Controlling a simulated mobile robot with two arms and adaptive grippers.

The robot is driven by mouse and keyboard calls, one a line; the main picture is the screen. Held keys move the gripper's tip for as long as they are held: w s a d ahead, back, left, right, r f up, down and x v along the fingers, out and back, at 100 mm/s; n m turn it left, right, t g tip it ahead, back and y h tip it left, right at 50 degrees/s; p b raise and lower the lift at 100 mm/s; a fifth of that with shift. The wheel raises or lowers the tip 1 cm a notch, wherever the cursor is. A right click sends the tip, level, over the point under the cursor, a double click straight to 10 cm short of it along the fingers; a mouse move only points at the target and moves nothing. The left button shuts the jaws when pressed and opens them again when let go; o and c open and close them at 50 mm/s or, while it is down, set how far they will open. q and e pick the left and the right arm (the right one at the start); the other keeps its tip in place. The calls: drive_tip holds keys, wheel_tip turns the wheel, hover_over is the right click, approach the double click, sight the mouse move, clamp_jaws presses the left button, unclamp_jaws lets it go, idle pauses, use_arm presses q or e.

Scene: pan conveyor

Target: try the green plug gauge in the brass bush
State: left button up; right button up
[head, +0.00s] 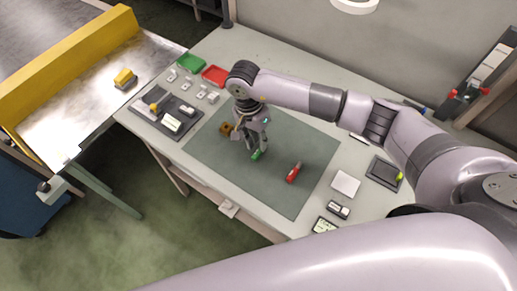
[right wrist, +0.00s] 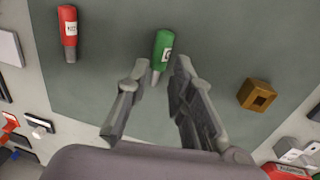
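The green plug gauge (head: 257,155) lies on the dark green mat (head: 225,160). In the right wrist view the green gauge (right wrist: 163,45) has a white label and a steel tip pointing back toward my fingers. My right gripper (head: 259,146) is open above the mat; in the wrist view its fingertips (right wrist: 161,68) stand apart, either side of the steel tip. I cannot tell whether they touch it. The brass bush (head: 226,129), a square block with a hole (right wrist: 262,96), sits on the mat left of the gripper in the head view. My left gripper is not in view.
A red plug gauge (head: 293,172) lies on the mat to the right. Green (head: 191,63) and red (head: 215,75) trays, small blocks and a grey tray (head: 147,124) stand at the left. A white square (head: 345,184) and dark pad (head: 383,173) lie right. The mat's front is clear.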

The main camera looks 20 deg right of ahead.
sight(260, 151)
drive_tip(key=shift+s+d+f, duration=0.1)
drive_tip(key=shift+s+f, duration=0.05)
drive_tip(key=shift+f, duration=0.6)
drive_tip(key=shift+s+f, duration=0.1)
drive_tip(key=shift+f, duration=0.6)
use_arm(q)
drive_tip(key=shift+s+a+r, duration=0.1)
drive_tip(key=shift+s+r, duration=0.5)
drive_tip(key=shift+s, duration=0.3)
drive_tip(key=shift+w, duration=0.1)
use_arm(e)
drive_tip(key=shift+c, duration=0.2)
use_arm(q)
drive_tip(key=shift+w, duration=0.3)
use_arm(e)
clamp_jaws()
